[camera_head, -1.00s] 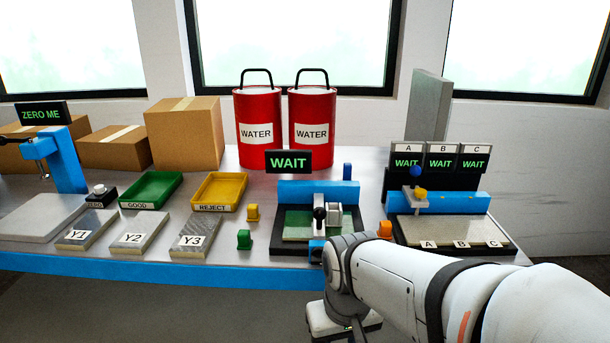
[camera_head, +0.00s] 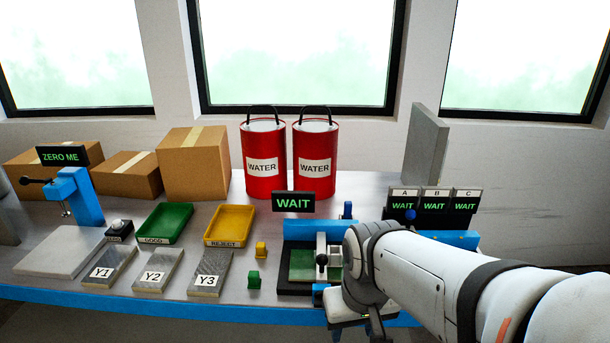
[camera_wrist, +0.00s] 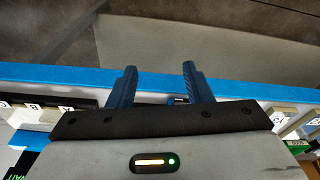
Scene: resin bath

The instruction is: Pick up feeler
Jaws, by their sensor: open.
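My gripper (camera_wrist: 158,68) is open and empty in the wrist view, its two blue fingers apart over the blue front edge of the bench. A small dark thing with an unreadable label (camera_wrist: 179,99) shows between the fingers, farther off at the bench edge. I cannot tell whether it is the feeler. In the head view, a small blue block (camera_head: 319,293) sits at the front of the green-topped fixture (camera_head: 301,262), just left of my arm. No thing there is readably marked as the feeler. My arm hides part of the bench at right.
Blocks Y1 (camera_head: 108,267), Y2 (camera_head: 158,270) and Y3 (camera_head: 210,273) lie on the bench. Behind are a green tray (camera_head: 165,222), a yellow tray (camera_head: 230,224) and two red water cans (camera_head: 264,155).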

